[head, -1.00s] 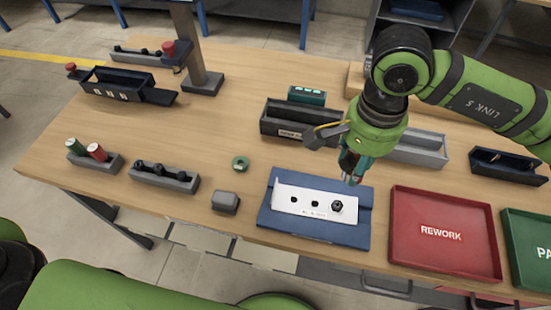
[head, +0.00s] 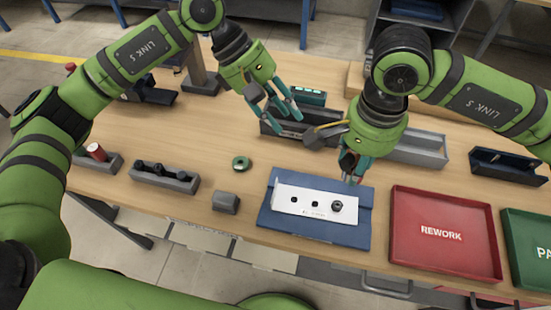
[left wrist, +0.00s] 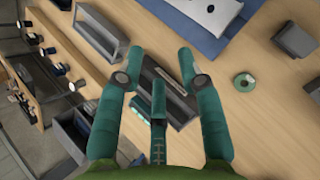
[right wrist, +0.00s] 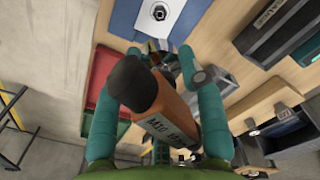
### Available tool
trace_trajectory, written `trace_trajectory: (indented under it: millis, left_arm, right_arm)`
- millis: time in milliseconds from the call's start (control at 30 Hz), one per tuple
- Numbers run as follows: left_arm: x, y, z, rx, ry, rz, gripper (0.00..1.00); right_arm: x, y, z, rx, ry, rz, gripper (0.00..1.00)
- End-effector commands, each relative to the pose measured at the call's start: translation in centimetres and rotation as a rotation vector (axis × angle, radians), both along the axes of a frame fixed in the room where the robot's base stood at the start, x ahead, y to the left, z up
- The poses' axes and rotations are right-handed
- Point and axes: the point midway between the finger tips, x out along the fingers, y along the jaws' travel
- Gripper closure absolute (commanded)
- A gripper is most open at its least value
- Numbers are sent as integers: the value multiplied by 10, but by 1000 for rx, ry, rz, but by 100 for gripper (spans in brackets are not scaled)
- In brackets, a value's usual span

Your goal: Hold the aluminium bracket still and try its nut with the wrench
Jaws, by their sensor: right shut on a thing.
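The aluminium bracket (head: 303,206) is a pale plate lying on a blue mat (head: 340,236); it also shows in the right wrist view (right wrist: 172,22). My right gripper (head: 350,172) is shut on the wrench (right wrist: 178,108), just above the bracket's far right corner. The wrench has an orange labelled handle with a dark end; its working end is hidden. My left gripper (head: 287,118) is open and empty, over the dark bin behind the mat, apart from the bracket.
A red REWORK tray (head: 440,262) and a green tray (head: 527,250) stand right of the mat. A grey block (head: 226,202), a green ring (head: 241,163) and a dark rack (head: 164,179) are to the left. The dark bin (head: 290,128) stands behind.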

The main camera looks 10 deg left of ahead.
Motion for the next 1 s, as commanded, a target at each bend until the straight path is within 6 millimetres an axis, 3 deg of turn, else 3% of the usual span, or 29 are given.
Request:
trace_trajectory:
  millis: [100, 200, 333, 567, 1000]
  left_arm:
    - [-38, -11, -41, 240, -169, -392, 63]
    - [-54, -9, -60, 389, -274, -643, 63]
    - [-62, -4, -71, 500, -345, -833, 63]
    - [-65, -2, -90, 537, -366, -897, 63]
    - [-65, -2, -170, 533, -364, -892, 63]
  right_arm:
    - [0, 0, 0, 1, -1, 0, 100]
    - [0, 0, 0, 1, -1, 0, 100]
    - [0, 0, 0, 1, -1, 0, 100]
    - [0, 0, 0, 1, -1, 0, 100]
    - [0, 0, 0, 1, -1, 0, 100]
